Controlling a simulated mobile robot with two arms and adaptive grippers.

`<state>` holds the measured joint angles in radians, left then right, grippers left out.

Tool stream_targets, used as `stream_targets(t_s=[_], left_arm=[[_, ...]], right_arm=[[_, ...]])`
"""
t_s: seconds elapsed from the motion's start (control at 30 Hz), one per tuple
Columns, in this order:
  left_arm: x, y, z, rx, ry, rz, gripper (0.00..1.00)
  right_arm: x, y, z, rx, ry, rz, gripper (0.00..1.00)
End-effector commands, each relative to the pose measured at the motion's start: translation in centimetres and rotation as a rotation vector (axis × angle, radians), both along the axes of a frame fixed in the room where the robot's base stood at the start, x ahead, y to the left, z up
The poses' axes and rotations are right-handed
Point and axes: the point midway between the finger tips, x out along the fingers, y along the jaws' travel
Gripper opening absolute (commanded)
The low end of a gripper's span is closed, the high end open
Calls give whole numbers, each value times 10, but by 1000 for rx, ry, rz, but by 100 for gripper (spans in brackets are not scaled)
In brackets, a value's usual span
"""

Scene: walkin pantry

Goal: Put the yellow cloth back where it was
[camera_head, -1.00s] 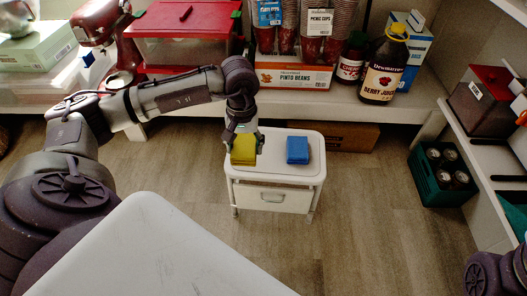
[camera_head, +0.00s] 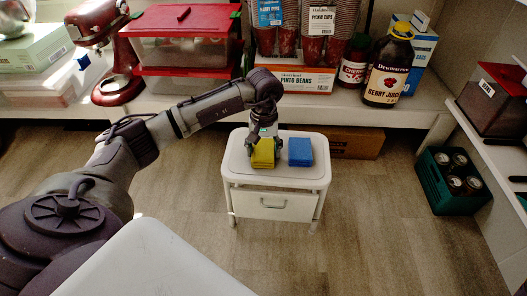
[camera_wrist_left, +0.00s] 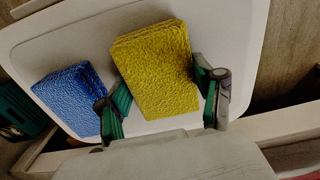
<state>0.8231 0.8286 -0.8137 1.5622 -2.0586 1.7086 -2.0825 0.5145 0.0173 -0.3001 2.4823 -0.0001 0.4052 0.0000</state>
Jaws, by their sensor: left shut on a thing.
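The yellow cloth (camera_head: 263,154) is a folded block at the cart top, left of the blue cloth (camera_head: 300,152). My left gripper (camera_head: 264,146) comes down on it from above and is shut on it. In the left wrist view the yellow cloth (camera_wrist_left: 160,70) sits between the green-padded fingers (camera_wrist_left: 165,100), and the blue cloth (camera_wrist_left: 72,98) lies to its left, beside one finger. The white cart (camera_head: 235,172) has a drawer below its top. Whether the yellow cloth touches the cart top is hard to tell. My right gripper does not show.
Behind the cart is a shelf (camera_head: 420,112) with a berry juice bottle (camera_head: 387,72), a pinto beans box (camera_head: 305,79) and red-lidded bins (camera_head: 185,55). A green crate of jars (camera_head: 450,180) stands on the floor at right. The floor around the cart is mostly clear.

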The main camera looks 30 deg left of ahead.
Motion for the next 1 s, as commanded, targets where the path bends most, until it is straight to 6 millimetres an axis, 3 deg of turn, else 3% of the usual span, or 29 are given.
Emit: stream_targets(t_s=[0.2, 0.23, 0.37, 0.73, 0.87, 1.0], left_arm=[[0, 0, -3, 0, 0, 0, 34], [0, 0, -2, 0, 0, 0, 72], [0, 0, -2, 0, 0, 0, 92], [0, 0, 2, 0, 0, 0, 92], [0, 0, 21, 1, -2, 0, 92], [0, 1, 52, 2, -3, 2, 92]], right_arm=[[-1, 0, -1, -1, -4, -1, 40], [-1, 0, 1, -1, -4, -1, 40], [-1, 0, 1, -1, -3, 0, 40], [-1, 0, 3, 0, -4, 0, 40], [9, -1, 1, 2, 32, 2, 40], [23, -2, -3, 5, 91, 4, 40]])
